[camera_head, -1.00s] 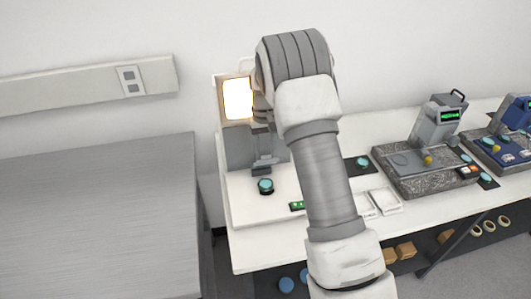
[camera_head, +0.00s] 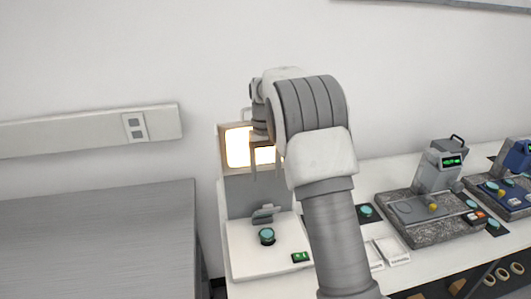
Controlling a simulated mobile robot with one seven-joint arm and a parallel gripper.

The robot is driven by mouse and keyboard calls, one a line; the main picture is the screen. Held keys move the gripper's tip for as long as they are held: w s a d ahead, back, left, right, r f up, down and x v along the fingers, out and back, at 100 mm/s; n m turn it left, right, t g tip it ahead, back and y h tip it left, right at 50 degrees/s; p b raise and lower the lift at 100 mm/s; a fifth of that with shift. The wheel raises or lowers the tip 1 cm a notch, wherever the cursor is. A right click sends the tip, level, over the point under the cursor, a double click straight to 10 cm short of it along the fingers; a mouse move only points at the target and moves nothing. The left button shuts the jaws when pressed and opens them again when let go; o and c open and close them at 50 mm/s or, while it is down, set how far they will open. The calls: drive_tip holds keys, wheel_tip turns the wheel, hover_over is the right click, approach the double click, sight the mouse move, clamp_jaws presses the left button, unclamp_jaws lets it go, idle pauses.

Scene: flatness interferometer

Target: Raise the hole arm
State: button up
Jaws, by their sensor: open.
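The interferometer (camera_head: 240,262) stands on the white bench, with a white base, a grey upright and a brightly lit screen (camera_head: 238,148). A small grey bracket-like part (camera_head: 265,214) sits low in front of the upright; it may be the hole arm, but I cannot make out a hole. A teal disc on a black round holder (camera_head: 267,236) is just in front of it. My gripper (camera_head: 266,176) is open and points down in front of the screen, above the grey part and apparently apart from it. My arm hides the right side of the device.
Right of my arm are white trays (camera_head: 392,250), a granite-based instrument (camera_head: 430,215) and a blue instrument (camera_head: 510,190). A grey table (camera_head: 95,240) at left is bare.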

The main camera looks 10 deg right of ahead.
wheel_tip(320, 180, up, 7)
drive_tip(key=shift+w+f, duration=0.2)
drive_tip(key=shift+w, duration=0.15)
drive_tip(key=shift+r, duration=0.1)
